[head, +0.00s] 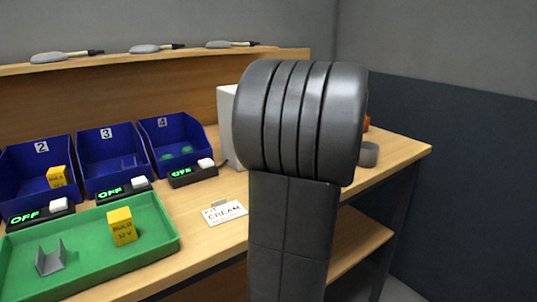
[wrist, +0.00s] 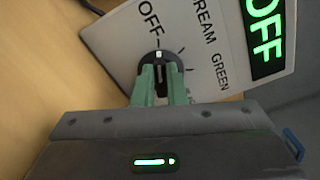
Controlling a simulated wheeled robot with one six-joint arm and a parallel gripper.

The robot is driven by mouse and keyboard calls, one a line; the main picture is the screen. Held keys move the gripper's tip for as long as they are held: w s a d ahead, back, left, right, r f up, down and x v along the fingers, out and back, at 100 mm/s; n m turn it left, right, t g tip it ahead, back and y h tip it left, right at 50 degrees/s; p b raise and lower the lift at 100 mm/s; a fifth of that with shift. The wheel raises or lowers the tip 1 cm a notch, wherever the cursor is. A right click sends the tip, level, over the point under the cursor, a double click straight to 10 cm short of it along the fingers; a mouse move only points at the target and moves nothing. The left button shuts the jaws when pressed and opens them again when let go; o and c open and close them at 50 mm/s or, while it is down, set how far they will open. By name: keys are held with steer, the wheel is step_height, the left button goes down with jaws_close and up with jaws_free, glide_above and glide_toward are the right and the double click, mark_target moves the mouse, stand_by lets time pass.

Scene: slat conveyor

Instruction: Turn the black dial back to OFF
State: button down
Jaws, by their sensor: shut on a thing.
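In the wrist view the black dial (wrist: 158,56) sits on a white panel (wrist: 120,45) marked OFF, CREAM and GREEN. Its white mark points toward the tick by the OFF label. A display (wrist: 265,38) on the panel reads OFF in green. My gripper (wrist: 160,72) has its green fingers shut on the dial, one on each side. In the head view my arm hides the dial and the gripper; only the left edge of the white box (head: 227,120) shows.
Blue bins (head: 107,175) stand on the wooden bench (head: 400,148), with small OFF displays (head: 125,188) before them. A green tray (head: 160,235) holds a yellow box (head: 121,226) and a grey holder (head: 50,258). A card (head: 225,212) reads FIT CREAM. A grey round thing (head: 369,154) is at right.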

steer(key=c, duration=1.5)
jaws_free()
steer(key=shift+o, duration=0.2)
steer(key=v, duration=1.3)
steer(key=shift+s+d+p, duration=0.25)
steer(key=shift+s+p, duration=0.05)
steer(key=shift+s, duration=0.05)
steer(key=x, duration=1.4)
steer(key=shift+b, duration=0.3)
steer(key=shift+s+d, duration=0.1)
